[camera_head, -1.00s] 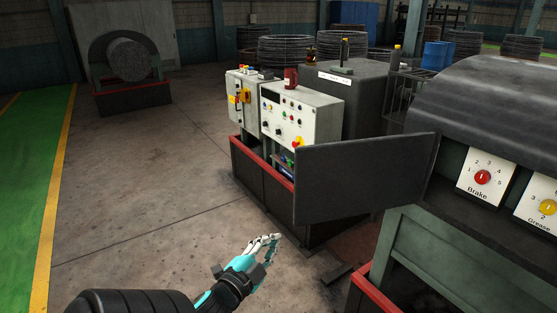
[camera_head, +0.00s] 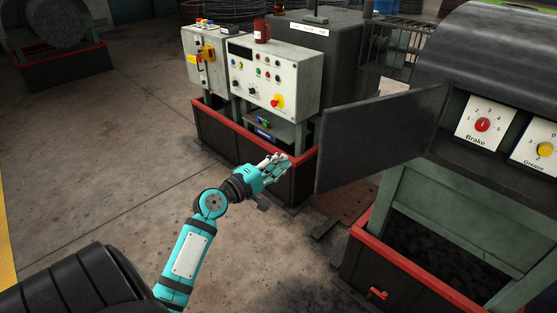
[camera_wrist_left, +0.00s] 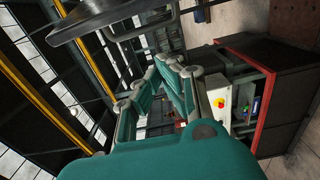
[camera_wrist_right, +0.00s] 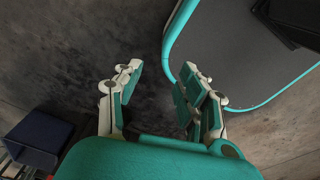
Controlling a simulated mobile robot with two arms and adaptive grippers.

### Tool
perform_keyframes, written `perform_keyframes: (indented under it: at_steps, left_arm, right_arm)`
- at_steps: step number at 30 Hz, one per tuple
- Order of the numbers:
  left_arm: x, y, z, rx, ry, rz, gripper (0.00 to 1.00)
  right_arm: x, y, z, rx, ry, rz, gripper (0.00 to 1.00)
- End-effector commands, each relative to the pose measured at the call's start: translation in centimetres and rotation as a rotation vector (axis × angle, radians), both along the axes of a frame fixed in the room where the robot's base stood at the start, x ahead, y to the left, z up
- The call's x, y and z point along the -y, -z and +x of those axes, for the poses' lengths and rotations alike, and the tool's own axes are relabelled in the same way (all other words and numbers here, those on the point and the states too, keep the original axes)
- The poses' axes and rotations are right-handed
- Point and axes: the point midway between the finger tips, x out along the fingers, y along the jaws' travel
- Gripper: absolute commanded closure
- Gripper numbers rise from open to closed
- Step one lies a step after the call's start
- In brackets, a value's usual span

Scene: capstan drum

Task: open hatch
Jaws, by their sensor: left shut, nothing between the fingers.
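The hatch, a dark flat panel (camera_head: 375,143), stands swung out from the front of the grey machine (camera_head: 490,60) at the right of the head view. The opening behind it shows a brake dial (camera_head: 482,125) and a grease dial (camera_head: 545,149). My left gripper (camera_head: 282,163) is shut and empty, just left of the panel's free edge, with a visible gap in the picture. The left wrist view shows its fingers (camera_wrist_left: 172,88) close together. My right gripper (camera_wrist_right: 155,92) shows only in the right wrist view, fingers apart with nothing between them.
A control cabinet (camera_head: 272,85) with a red mug (camera_head: 262,32) on top stands behind my left gripper, in a red-rimmed base (camera_head: 205,106). A red tap (camera_head: 378,293) sticks out of the machine's lower front.

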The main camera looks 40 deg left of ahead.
Motion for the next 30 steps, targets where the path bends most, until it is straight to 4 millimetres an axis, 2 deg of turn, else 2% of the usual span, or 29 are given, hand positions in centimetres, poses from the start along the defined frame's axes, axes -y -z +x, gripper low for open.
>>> perform_keyframes:
  at_steps: [3,11,13,18,30]
  left_arm:
    - [0.2,-0.5,2.6,0.003,-0.001,-0.001,1.00]
    - [0.6,-0.4,8.0,0.001,-0.002,0.001,1.00]
    - [1.9,-0.4,7.3,-0.003,0.000,0.000,1.00]
    - [3.7,-0.2,6.4,-0.002,-0.001,0.003,1.00]
    - [4.3,0.0,6.1,-0.001,-0.002,0.005,1.00]
  right_arm:
    - [0.4,-1.2,0.2,0.003,-0.002,-0.005,0.60]
    - [0.7,-2.6,0.2,0.003,-0.005,-0.008,0.60]
    - [0.6,-3.7,0.1,0.001,-0.006,-0.007,0.60]
    - [0.0,-4.6,0.1,0.002,-0.006,0.000,0.60]
    - [-0.6,-4.7,-0.3,-0.003,-0.005,0.007,0.60]
